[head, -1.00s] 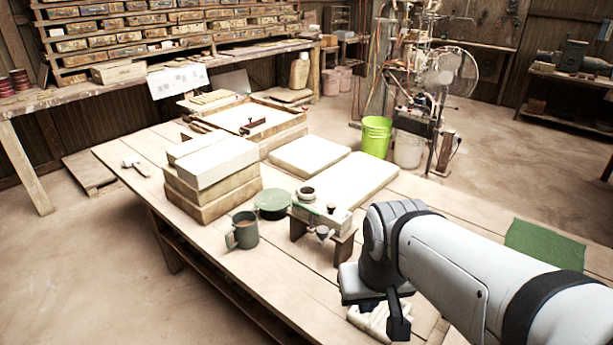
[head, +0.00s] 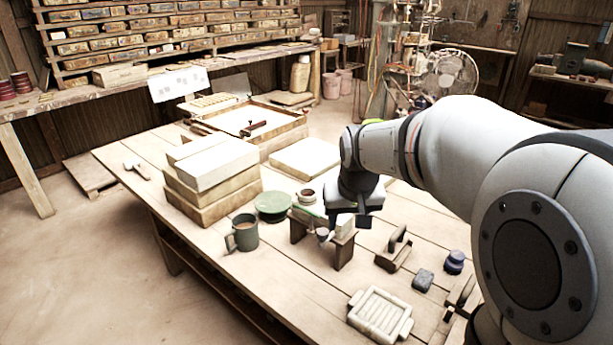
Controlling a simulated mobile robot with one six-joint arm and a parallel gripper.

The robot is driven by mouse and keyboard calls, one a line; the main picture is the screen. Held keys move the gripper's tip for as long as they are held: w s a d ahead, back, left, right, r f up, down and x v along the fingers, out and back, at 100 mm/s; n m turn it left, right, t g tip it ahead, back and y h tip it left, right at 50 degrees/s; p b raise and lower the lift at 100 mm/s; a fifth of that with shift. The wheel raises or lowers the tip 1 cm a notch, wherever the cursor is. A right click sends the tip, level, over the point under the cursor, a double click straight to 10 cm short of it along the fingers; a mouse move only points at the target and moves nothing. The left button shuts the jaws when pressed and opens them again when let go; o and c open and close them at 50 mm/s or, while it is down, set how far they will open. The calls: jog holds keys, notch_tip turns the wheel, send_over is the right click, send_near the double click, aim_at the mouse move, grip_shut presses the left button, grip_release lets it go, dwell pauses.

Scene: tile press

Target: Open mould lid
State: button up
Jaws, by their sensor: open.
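A pale, ridged block with a tab at each end (head: 380,314) lies on the near part of the table; it looks like a mould, but I cannot tell whether it is a lid. A shallow wooden frame (head: 283,134) with a pale inside and a dark red handle (head: 253,129) stands farther back. My gripper (head: 353,222) is open and points down over the right end of a small wooden stand (head: 343,252). A pale piece on the stand shows by the fingers; I cannot tell if they touch it. My gripper is apart from the ridged block.
Stacked slabs (head: 215,163), a green mug (head: 243,233) and a green round dish (head: 272,206) are left of the stand. Wooden-handled tools (head: 394,257), a dark block (head: 423,280) and a small blue jar (head: 454,262) lie to the right. The left front of the table is clear.

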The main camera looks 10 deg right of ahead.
send_near(321, 207)
jog(key=s+d+r, duration=0.2)
jog(key=s, duration=0.3)
jog(key=shift+t, duration=0.5)
jog(key=x, duration=0.7)
jog(key=shift+w+d+f, duration=0.15)
jog(key=shift+f, duration=0.05)
grip_shut()
